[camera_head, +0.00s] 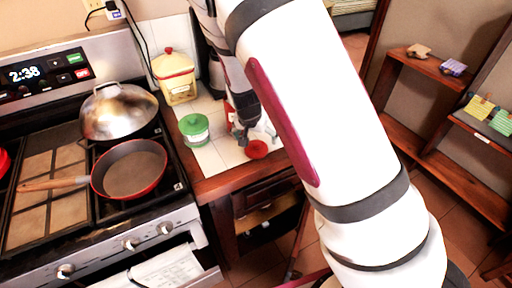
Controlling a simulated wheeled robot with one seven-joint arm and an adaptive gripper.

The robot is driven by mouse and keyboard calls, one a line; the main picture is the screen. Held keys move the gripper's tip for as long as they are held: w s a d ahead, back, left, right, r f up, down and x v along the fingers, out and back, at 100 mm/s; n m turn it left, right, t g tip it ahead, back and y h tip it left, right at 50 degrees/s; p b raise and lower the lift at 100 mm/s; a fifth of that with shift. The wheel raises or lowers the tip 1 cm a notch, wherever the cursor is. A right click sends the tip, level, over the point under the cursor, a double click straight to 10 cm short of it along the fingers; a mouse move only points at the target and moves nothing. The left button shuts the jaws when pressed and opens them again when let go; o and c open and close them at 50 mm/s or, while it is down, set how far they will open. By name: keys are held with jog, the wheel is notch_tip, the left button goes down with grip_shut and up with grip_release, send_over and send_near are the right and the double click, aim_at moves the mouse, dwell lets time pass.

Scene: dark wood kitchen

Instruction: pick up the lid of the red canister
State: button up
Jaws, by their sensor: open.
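A round red lid-like piece (257,149) shows near the front edge of the white tiled counter; I cannot tell whether it lies flat or tops a small container. Another red thing (230,113) shows just left of my gripper, mostly hidden behind it; it may be part of the red canister. My gripper (246,134) points down over the counter, just above and left of the round red piece in the picture. It is open, with nothing visibly held. My arm hides the counter to the right.
A green-lidded jar (194,129) stands left of my gripper. A cream and yellow canister with a red top (175,77) stands behind it. The stove (40,190) at left holds a red frying pan (130,170) and a domed metal lid (118,112). Shelves (440,140) stand at right.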

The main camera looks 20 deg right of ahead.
aim_at(256, 143)
jog(key=x, duration=0.5)
jog(key=shift+a+f, duration=0.1)
jog(key=shift+a, duration=0.1)
jog(key=c, duration=1)
